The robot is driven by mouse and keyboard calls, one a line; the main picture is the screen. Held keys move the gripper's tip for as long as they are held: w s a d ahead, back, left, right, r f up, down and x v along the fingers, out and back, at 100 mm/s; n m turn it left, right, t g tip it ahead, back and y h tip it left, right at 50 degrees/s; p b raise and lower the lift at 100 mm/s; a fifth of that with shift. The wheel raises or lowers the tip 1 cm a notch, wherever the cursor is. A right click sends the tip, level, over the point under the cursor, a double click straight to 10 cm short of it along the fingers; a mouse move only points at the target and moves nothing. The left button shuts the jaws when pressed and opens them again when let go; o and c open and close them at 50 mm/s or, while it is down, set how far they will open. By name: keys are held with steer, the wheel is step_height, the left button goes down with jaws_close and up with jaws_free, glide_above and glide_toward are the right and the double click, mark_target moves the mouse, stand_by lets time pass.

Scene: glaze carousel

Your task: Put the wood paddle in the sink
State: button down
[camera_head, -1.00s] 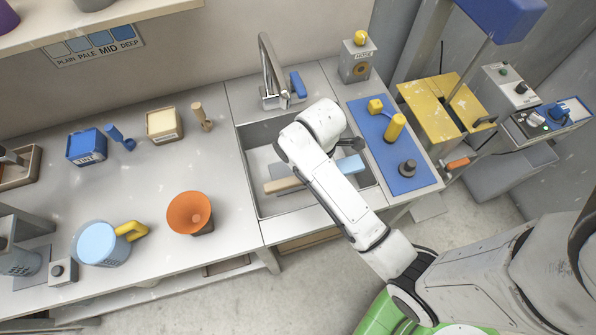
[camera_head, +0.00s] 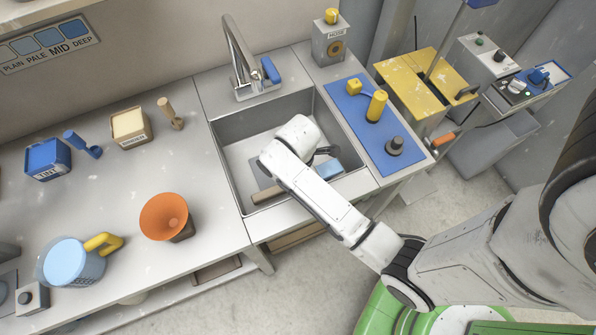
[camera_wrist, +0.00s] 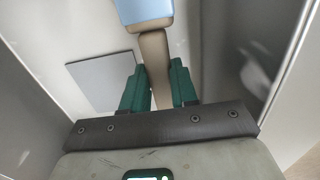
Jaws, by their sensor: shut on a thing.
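The wood paddle shows in the head view as a tan length (camera_head: 267,194) left of my arm and a light-blue end (camera_head: 327,169) right of it; my arm hides its middle. It lies within the outline of the grey sink (camera_head: 241,127). In the wrist view my gripper (camera_wrist: 158,88) has its green fingers shut on the tan shaft (camera_wrist: 154,58), with the light-blue end (camera_wrist: 145,12) beyond them. The sink's walls (camera_wrist: 295,60) rise at both sides there. I cannot tell whether the paddle touches the sink floor. The fingers are hidden in the head view.
A faucet (camera_head: 240,62) stands behind the sink. A blue mat (camera_head: 362,108) with a yellow cylinder (camera_head: 377,106) and a dark knob (camera_head: 394,146) lies to its right. An orange bowl (camera_head: 165,217) and a light-blue jug (camera_head: 72,262) stand on the left counter.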

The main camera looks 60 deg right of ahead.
steer(key=shift+f, duration=2.4)
steer(key=c, duration=0.9)
jaws_free()
steer(key=shift+f, duration=0.1)
step_height(320, 180, up, 12)
steer(key=shift+w+a+r+p, duration=0.1)
steer(key=shift+a+p, duration=0.05)
steer(key=shift+p, duration=0.15)
